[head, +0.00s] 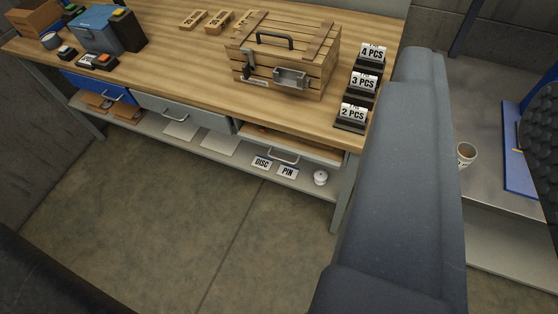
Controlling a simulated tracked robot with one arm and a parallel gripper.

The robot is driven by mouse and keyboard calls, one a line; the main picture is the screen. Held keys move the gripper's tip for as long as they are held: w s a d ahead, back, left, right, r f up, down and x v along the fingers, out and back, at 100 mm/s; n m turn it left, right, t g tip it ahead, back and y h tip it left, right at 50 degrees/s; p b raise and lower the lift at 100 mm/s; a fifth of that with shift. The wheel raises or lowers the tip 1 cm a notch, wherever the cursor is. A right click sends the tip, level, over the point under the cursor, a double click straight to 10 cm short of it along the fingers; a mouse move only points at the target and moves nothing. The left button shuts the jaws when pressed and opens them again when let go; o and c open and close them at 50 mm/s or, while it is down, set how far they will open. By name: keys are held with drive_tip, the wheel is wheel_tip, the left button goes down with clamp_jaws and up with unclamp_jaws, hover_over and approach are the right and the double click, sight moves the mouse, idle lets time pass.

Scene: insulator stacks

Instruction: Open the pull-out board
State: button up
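The pull-out board (300,144) is a wooden slab with a grey front edge under the right part of the workbench top. A light metal handle (284,157) is on its front. A strip of its wooden surface shows below the bench top; how far it is out I cannot tell. My gripper is not recognisable in this view. My large grey arm link fills the right-centre of the picture, right of the board and nearer the camera.
The workbench (185,75) carries a wooden crate (285,55) and number signs (363,82). A blue drawer (98,88) and a grey drawer (180,110) sit left of the board. The lower shelf (225,160) holds DISC and PIN labels (275,167). The floor in front is clear.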

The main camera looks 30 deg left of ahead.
drive_tip(key=w+a+f+n+y+b, duration=0.1)
drive_tip(key=w+a+f+n, duration=0.1)
drive_tip(key=w+a+f, duration=0.45)
drive_tip(key=w+a+f+n+y+b, duration=0.15)
drive_tip(key=w+a+f, duration=0.25)
drive_tip(key=w+f, duration=0.5)
drive_tip(key=w+a+f+n+t+h+b, duration=0.1)
drive_tip(key=w+a+f+n, duration=0.1)
drive_tip(key=w+a+f, duration=0.35)
drive_tip(key=w+a+f+n, duration=0.2)
drive_tip(key=w+f, duration=0.5)
drive_tip(key=f, duration=0.4)
drive_tip(key=n+t+h+b, duration=0.2)
drive_tip(key=n+b, duration=0.1)
drive_tip(key=n, duration=0.3)
approach(281, 159)
wheel_tip(281, 159, up, 5)
drive_tip(key=w, duration=0.1)
drive_tip(key=s+f+n+t+b, duration=0.15)
drive_tip(key=s+f+n, duration=0.25)
drive_tip(key=f, duration=0.4)
drive_tip(key=shift+w+d+r+b, duration=0.1)
drive_tip(key=shift+w+r+b, duration=0.4)
drive_tip(key=shift+w, duration=1.65)
drive_tip(key=shift+w+r+b, duration=0.35)
drive_tip(key=shift+w+b, duration=0.2)
drive_tip(key=shift+w, duration=1.65)
drive_tip(key=shift+w+d+r+b, duration=0.1)
drive_tip(key=shift+w+r+b, duration=0.4)
drive_tip(key=shift+w, duration=1.65)
